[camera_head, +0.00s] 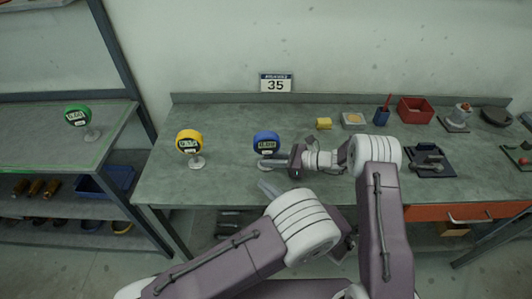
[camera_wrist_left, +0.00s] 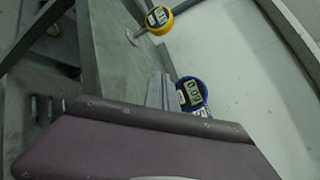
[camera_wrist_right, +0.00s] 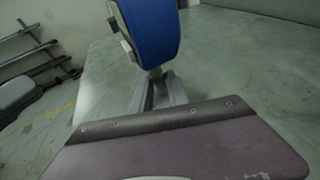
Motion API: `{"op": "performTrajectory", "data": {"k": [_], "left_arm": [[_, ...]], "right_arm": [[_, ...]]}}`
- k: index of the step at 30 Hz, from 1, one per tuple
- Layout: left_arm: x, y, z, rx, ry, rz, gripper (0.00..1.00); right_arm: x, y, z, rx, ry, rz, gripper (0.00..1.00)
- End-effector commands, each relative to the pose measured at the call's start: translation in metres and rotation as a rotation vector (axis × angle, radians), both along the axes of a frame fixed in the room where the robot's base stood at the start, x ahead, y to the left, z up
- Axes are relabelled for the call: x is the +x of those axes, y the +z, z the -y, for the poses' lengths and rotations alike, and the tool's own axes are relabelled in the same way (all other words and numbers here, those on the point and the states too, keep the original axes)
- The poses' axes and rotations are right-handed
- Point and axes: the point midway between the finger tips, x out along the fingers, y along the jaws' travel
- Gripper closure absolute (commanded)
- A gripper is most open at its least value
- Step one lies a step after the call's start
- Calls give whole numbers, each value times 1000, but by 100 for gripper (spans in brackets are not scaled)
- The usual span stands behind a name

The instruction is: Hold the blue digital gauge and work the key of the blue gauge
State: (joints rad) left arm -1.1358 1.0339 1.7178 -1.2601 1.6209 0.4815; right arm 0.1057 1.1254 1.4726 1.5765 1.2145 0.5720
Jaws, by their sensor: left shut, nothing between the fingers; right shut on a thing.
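A yellow gauge (camera_head: 189,142) stands left on the workbench (camera_head: 230,115); a green gauge (camera_head: 77,116) is on the left shelf. The bench between the yellow and blue gauges is clear.

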Motion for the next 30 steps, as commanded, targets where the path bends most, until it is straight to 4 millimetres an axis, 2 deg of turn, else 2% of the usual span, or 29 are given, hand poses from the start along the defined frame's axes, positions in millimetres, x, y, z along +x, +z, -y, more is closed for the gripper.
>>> {"op": "performTrajectory", "data": {"k": [11, 14, 24, 30], "left_arm": [[2, 0, 1, -2, 1, -1, 100], [11, 0, 1, -3, 1, -2, 100], [60, 0, 3, -5, 1, 0, 100], [81, 0, 5, -3, 1, 0, 100]], "right_arm": [[0, 0, 0, 0, 1, 0, 100], [0, 0, 0, 0, 1, 0, 100], [0, 0, 0, 0, 1, 0, 100], [0, 0, 0, 0, 1, 0, 100]]}}
